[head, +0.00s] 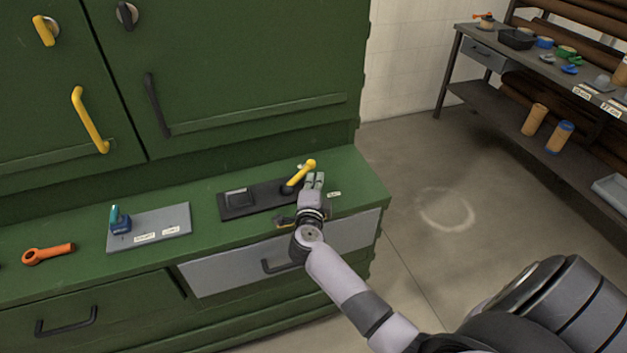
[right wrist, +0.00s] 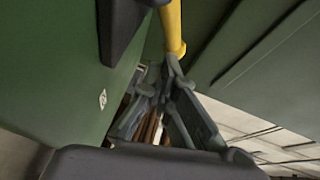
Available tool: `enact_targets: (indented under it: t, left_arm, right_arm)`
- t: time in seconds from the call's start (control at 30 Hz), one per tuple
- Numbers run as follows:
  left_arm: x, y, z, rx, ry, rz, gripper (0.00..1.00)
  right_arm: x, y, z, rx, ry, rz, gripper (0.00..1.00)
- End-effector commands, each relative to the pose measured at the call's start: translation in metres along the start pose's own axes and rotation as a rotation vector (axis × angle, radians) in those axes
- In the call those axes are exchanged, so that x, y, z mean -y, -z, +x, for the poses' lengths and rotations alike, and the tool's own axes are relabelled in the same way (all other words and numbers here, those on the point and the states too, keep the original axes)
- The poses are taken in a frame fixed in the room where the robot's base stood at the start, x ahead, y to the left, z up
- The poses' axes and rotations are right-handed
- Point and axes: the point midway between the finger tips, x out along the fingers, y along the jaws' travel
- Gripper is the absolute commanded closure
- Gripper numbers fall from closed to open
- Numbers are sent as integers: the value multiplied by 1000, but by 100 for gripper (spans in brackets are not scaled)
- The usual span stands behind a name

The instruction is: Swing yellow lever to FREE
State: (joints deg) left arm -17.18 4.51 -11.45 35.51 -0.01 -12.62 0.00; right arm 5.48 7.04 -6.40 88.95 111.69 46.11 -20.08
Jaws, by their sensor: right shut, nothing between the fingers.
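The yellow lever (head: 301,173) rises at a slant from the right end of a dark base plate (head: 262,198) on the green counter. In the right wrist view the yellow lever (right wrist: 174,30) comes down from the top, its end close to my fingertips. My right gripper (head: 314,178) is beside the lever, on its right and near side. It is shut with nothing between its fingers; in the wrist view the shut fingers (right wrist: 165,80) are at the lever's end. I cannot tell whether they touch it. A small label (head: 334,194) lies right of the gripper, too small to read. My left gripper is not in view.
A grey plate (head: 160,230) with a teal-handled switch (head: 119,220) and an orange wrench-like tool (head: 48,253) lie left on the counter. Green cabinet doors (head: 235,60) rise behind. A grey drawer (head: 232,268) is below. The floor to the right is clear, with a loaded shelf beyond.

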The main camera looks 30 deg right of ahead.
Motion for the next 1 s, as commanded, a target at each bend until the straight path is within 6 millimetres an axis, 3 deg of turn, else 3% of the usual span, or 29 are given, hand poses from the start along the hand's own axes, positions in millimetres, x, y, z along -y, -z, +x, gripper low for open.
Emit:
enact_targets:
  t: [0.47,0.8,1.0]
  left_arm:
    - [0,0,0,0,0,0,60]
    - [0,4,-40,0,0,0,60]
    - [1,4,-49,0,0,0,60]
  right_arm:
    - [1,-5,5,2,1,-1,100]
    - [8,-7,20,200,28,-32,100]
    - [6,-14,29,246,30,-32,100]
